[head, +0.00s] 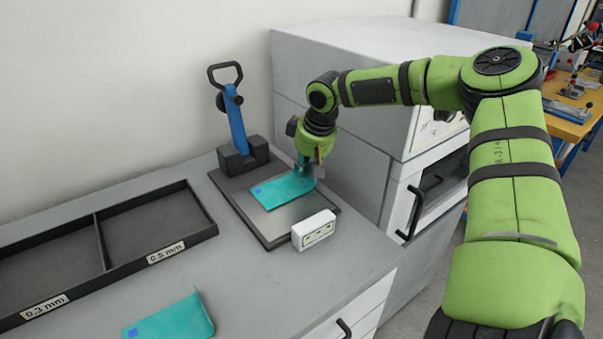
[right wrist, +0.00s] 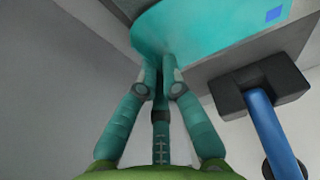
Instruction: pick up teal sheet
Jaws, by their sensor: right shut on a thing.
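A teal sheet (head: 281,191) with a small blue square lies at or just above the grey plate of the gauge stand (head: 276,226); whether it touches the plate I cannot tell. My right gripper (head: 308,172) is shut on its raised right edge. In the right wrist view the fingers (right wrist: 160,62) close on the edge of this teal sheet (right wrist: 200,28). A second teal sheet (head: 170,322) with a blue square and a bent-up right edge lies on the counter at the front. My left gripper is out of view.
A stand with a blue lever (head: 236,120) and black handle rises behind the plate. A white display box (head: 313,230) sits at the plate's front right corner. A black two-compartment tray (head: 145,260), labelled 0.3 mm and 0.5 mm, is empty at left. A large grey cabinet (head: 345,75) stands behind my right arm.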

